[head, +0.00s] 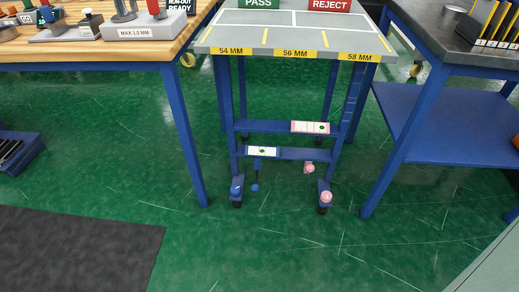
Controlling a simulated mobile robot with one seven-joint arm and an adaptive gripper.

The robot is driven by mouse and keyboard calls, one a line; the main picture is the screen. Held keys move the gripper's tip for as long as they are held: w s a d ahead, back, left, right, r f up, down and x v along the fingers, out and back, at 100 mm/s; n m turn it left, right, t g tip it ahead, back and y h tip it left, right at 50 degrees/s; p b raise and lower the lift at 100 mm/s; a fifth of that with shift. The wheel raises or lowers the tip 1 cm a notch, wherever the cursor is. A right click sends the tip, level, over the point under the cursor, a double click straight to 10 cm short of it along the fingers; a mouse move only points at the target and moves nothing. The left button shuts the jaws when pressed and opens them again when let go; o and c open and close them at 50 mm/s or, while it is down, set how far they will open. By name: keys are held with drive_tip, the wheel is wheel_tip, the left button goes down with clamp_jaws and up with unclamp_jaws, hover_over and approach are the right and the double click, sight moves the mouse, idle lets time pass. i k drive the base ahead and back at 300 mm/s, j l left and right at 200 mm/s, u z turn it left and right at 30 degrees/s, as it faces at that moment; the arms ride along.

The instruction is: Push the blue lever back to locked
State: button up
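A small trolley (222,48) with a grey top and blue legs stands in the middle of the head view. A blue lever (255,186) with a ball end hangs down below the trolley's front lower bar, beside a white label (262,152) with a green mark. Another blue knob (237,188) sits at the front left caster. A pink lever (309,169) and a pink knob (326,197) show on the right side. The lever's lock state is too small to tell. My gripper is not in view.
A wooden-topped bench (60,56) stands left and a dark-topped bench (425,30) with a blue lower shelf (450,125) right. A dark mat (80,250) lies at front left. The green floor (260,250) in front of the trolley is clear.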

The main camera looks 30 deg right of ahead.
sight(255, 187)
drive_tip(key=i+l+z, duration=0.1)
drive_tip(key=l, duration=0.3)
drive_tip(key=i+l+z, duration=0.1)
drive_tip(key=l, duration=0.3)
drive_tip(key=i+l+z, duration=0.1)
drive_tip(key=l, duration=0.3)
drive_tip(key=i+l+z, duration=0.1)
drive_tip(key=l, duration=0.25)
drive_tip(key=i+l+z, duration=0.1)
drive_tip(key=i+l, duration=0.15)
drive_tip(key=l, duration=0.1)
